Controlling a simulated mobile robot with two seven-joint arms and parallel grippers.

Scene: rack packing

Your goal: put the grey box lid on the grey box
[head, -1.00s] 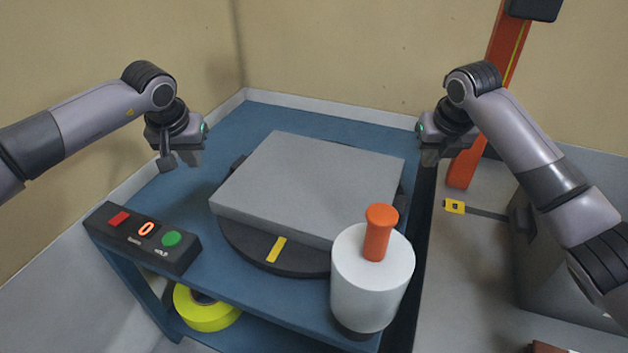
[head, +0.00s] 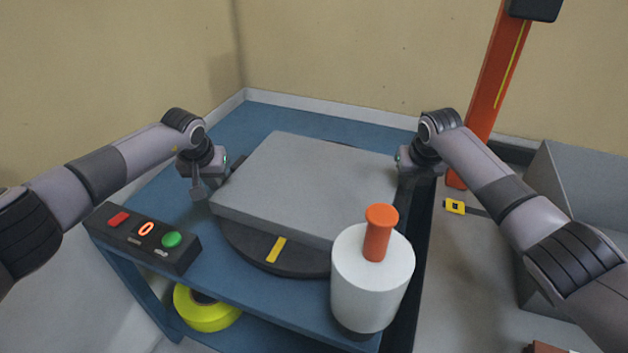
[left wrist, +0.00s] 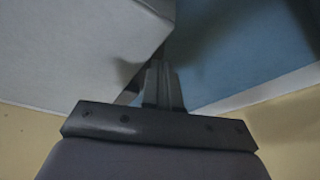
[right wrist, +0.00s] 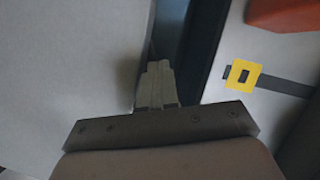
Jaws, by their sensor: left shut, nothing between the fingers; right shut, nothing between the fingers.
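A flat grey slab, the grey box or its lid (head: 305,185), lies level on the black turntable (head: 270,252) on the blue cart. I cannot tell whether box and lid are both there; no seam shows. My left gripper (head: 206,182) is shut and empty beside the slab's left side. In the left wrist view its fingertips (left wrist: 162,72) are close to a slab corner (left wrist: 90,45). My right gripper (head: 410,180) is shut and empty beside the right side. In the right wrist view its fingertips (right wrist: 157,72) are next to the slab's edge (right wrist: 80,60); contact is unclear.
A white roll (head: 372,285) with an orange handle stands at the cart's front right corner. A button box (head: 140,238) is at the front left. Yellow tape (head: 205,308) lies on the lower shelf. An orange post (head: 490,90) and a grey bin (head: 585,180) are on the right.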

